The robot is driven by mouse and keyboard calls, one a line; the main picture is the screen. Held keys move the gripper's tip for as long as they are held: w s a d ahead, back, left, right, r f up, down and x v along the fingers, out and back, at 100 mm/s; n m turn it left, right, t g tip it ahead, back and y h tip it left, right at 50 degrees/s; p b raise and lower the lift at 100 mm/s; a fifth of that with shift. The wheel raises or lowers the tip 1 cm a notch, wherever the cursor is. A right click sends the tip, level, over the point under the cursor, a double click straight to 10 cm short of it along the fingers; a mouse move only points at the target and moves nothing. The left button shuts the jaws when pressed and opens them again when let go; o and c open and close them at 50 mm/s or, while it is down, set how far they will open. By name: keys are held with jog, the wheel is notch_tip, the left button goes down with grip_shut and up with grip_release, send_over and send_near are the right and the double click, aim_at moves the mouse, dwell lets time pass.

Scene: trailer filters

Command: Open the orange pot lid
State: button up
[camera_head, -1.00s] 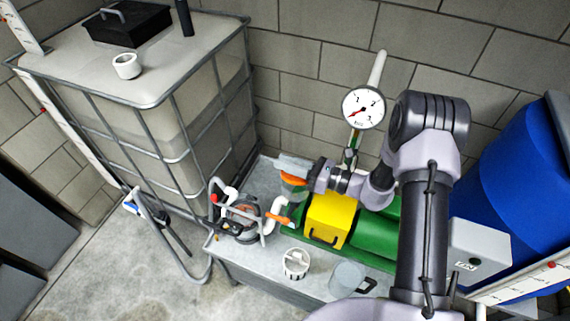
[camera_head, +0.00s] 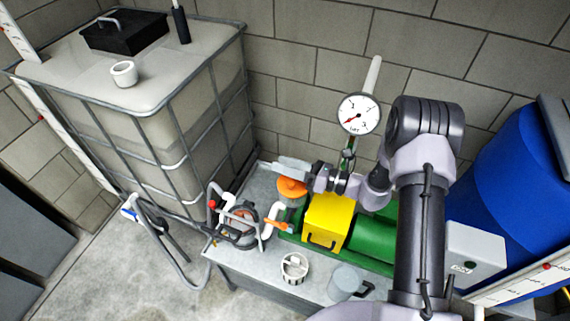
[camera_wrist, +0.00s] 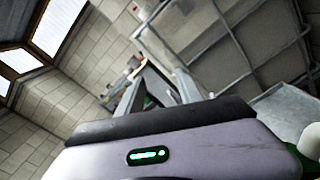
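The orange pot lid (camera_head: 292,188) sits on top of a small pot beside the green pump, on the metal bench, in the head view. It looks seated and level, with a small raised part in its middle. My gripper (camera_head: 291,166) is just behind and above the lid, pointing left, and appears apart from it. In the wrist view the two fingers (camera_wrist: 158,82) stand apart with nothing held between them. The lid cannot be made out for certain in the wrist view.
The yellow box (camera_head: 329,221) and white pipe (camera_head: 271,217) stand close to the pot. A gauge (camera_head: 358,113) rises behind my wrist. A white basket (camera_head: 295,267) and clear jug (camera_head: 345,281) stand in front. A caged tank (camera_head: 170,125) is at left, a blue barrel (camera_head: 530,180) at right.

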jog(key=shift+d, duration=0.1)
dwell(0.3)
jog(key=p+v, duration=0.1)
jog(key=v, duration=1.6)
jog(key=shift+p, duration=0.4)
jog(key=shift+d, duration=0.1)
